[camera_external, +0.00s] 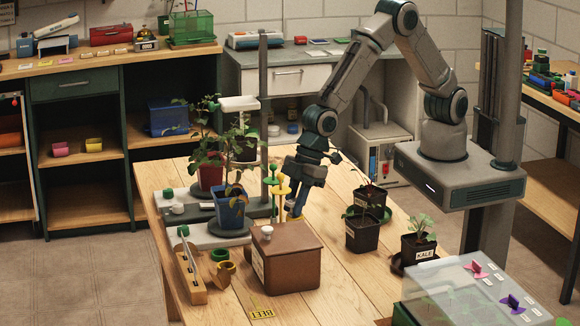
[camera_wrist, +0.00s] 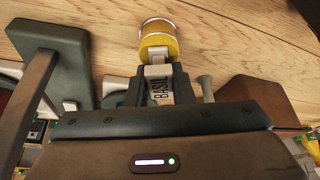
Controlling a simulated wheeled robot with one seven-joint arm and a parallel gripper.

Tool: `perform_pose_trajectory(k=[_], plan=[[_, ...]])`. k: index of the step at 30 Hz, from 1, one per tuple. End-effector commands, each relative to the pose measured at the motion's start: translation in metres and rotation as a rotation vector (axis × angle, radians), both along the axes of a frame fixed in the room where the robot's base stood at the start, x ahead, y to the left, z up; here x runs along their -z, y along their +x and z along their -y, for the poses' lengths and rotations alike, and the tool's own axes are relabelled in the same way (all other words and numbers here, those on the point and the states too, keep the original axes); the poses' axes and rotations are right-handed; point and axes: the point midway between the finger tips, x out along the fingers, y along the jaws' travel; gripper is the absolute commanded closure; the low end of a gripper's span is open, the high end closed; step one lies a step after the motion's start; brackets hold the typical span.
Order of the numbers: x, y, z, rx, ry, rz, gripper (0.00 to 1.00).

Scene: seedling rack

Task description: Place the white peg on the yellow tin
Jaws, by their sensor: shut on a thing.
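My gripper (camera_external: 297,203) points down over the table behind the brown box. In the wrist view my gripper (camera_wrist: 160,86) is shut on the white peg (camera_wrist: 158,71), which has a label reading BASIL. The yellow tin (camera_wrist: 159,48) stands on the wood just beyond the fingertips, with a pale rim and top. The peg's end overlaps the tin's near side in this view; I cannot tell whether they touch. In the external view the tin is mostly hidden by the fingers, the yellow stakes and the box.
The brown box (camera_external: 287,262) with a white knob stands close in front of my gripper. Potted plants on a grey stand with a post (camera_external: 265,120) are to the left. Black pots (camera_external: 362,232) stand to the right. Bare wood (camera_external: 335,265) lies between box and pots.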

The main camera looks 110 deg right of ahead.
Motion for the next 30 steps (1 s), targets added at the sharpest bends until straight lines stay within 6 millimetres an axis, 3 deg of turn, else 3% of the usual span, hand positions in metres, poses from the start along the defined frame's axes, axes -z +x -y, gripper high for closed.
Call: perform_pose_trajectory(k=[1, 3, 16, 30], plan=[[0.001, 0.000, 0.000, 0.000, 0.000, 0.000, 0.73], [0.001, 0.000, 0.000, 0.000, 0.000, 0.000, 0.57], [-0.007, -0.001, 0.000, 0.000, 0.001, 0.002, 0.57], [-0.084, -0.030, 0.012, 0.000, 0.002, 0.004, 0.57]])
